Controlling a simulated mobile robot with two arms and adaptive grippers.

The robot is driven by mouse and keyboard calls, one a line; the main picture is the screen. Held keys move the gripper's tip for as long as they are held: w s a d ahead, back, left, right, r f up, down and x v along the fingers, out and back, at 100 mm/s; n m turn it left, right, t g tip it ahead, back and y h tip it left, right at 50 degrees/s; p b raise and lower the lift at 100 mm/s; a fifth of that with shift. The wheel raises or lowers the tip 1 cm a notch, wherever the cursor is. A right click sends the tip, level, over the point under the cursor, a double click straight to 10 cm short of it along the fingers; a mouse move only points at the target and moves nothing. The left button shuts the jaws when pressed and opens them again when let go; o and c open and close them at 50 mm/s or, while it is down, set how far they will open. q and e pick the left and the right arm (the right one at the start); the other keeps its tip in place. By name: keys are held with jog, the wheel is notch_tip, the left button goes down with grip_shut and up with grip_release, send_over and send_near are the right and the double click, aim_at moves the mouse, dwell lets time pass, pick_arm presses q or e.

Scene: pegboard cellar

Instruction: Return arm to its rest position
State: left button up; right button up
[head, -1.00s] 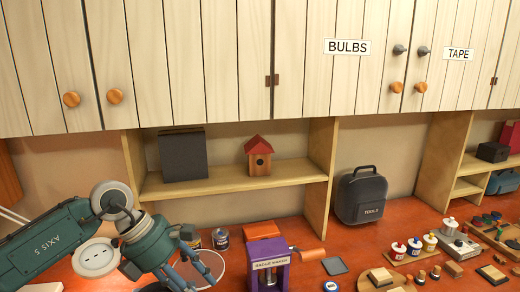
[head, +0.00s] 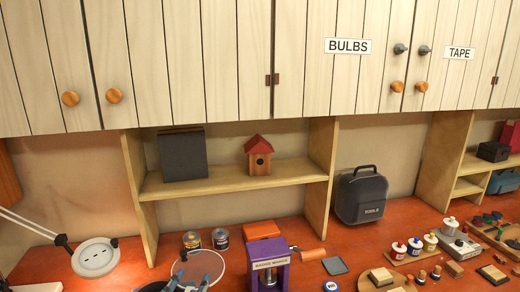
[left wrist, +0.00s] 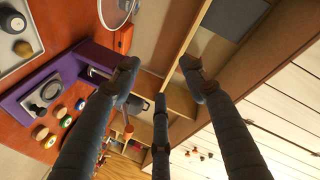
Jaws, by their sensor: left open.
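My left gripper (head: 196,276) shows only partly at the bottom edge of the head view, left of the purple badge press (head: 268,268). Its dark blue-grey fingers are spread, with nothing between them. In the left wrist view the open fingers (left wrist: 160,76) reach up the picture, with the purple press (left wrist: 58,92) beyond them on the left. Most of my left arm is outside the head view. My right gripper is in neither view.
A lamp (head: 95,257) stands at the left of the red worktop. Two small tins (head: 221,238) stand below the shelf (head: 235,179) with the birdhouse (head: 258,158). A dark tool case (head: 361,196) is further right. Paint bottles (head: 414,245) and small parts crowd the right side.

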pick_arm(q)
jog(key=s+a+f+n+g+y, duration=0.1)
jog(key=s+a+f+n+g, duration=0.15)
jog(key=s+f+g, duration=0.65)
jog(key=s+a+f+n+g, duration=0.2)
jog(key=s+f+n+g, duration=0.15)
jog(key=s+f, duration=1.15)
jog(key=s+f+b, duration=0.2)
jog(key=f+b, duration=0.2)
jog(key=f, duration=1)
jog(key=s+f+b, duration=0.3)
jog(key=f, duration=1.2)
jog(key=s+a+f+g+b, duration=0.1)
jog(key=s+f+b, duration=0.2)
jog(key=s+f, duration=0.6)
jog(key=s+a+f+g+b, duration=0.1)
jog(key=s+f+b, duration=0.3)
jog(key=s+f, duration=0.5)
notch_tip(320, 180, down, 7)
jog(key=shift+a+f, duration=0.1)
jog(key=shift+a, duration=0.35)
